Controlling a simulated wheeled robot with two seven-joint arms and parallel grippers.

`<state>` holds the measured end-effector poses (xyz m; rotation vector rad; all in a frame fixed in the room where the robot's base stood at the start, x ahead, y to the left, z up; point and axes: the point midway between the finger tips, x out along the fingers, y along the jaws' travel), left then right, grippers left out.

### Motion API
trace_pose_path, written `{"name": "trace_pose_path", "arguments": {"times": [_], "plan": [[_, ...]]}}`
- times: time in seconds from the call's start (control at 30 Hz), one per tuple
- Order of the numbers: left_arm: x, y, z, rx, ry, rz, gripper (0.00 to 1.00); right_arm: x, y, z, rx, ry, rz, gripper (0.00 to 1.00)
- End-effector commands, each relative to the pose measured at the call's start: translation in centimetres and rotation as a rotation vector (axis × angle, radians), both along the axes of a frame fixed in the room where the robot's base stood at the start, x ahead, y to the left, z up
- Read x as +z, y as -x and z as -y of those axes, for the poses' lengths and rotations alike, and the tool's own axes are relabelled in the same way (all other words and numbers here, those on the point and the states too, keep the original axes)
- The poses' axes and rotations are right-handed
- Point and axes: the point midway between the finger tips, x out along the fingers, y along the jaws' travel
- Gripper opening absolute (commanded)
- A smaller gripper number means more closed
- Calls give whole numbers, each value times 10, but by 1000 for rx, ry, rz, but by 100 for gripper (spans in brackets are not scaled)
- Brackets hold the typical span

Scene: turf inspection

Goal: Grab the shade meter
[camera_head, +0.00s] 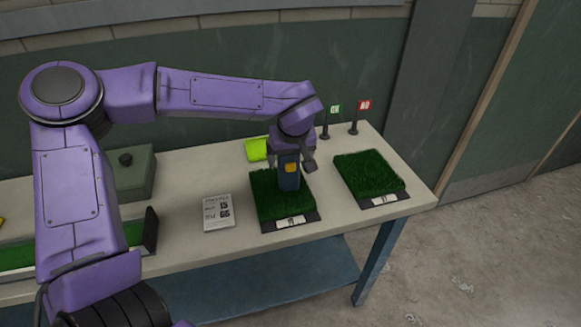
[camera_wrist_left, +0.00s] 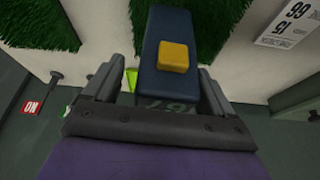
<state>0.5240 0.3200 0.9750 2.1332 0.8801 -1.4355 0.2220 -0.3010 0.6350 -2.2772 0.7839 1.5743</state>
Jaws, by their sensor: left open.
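The shade meter (camera_head: 288,180) is a dark blue block with a yellow square on its face, standing upright on the turf tray labelled 19 (camera_head: 268,213) in the head view. My left gripper (camera_head: 292,161) is over its upper end, pointing down, with its fingers open. In the left wrist view the meter (camera_wrist_left: 163,22) lies between the two fingers (camera_wrist_left: 158,88), with a visible gap at the left finger; the right finger is close to it. Its lower part is against the grass. My right gripper is not in view.
A second turf tray (camera_head: 367,172) labelled 17 is to the right. Two small flag stands, green (camera_head: 335,109) and red (camera_head: 364,104), stand behind it. A printed card (camera_head: 218,212) and a lime-green item (camera_head: 256,149) lie nearby. A green box (camera_head: 133,178) is at left.

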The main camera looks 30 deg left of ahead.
Motion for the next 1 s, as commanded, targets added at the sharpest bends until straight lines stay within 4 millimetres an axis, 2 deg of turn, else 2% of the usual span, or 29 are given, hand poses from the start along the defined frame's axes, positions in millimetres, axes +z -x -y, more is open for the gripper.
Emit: {"name": "trace_pose_path", "arguments": {"times": [0.2, 0.27, 0.4, 0.47, 0.77, 0.93, 1.0], "plan": [[-1, 0, -1, 2, 0, 1, 85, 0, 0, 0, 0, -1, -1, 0], [-1, 0, -1, 2, 0, 1, 69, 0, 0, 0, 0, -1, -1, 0], [-1, 0, -1, 2, 0, 1, 23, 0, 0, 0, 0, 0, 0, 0], [-1, 0, -1, 1, 0, 2, 14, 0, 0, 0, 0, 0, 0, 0], [5, 0, -1, 2, 0, 3, 14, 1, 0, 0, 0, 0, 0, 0], [34, -1, -1, 3, -1, 7, 14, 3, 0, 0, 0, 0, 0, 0], [49, 9, 10, 0, -2, 8, 14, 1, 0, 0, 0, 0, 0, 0]]}}
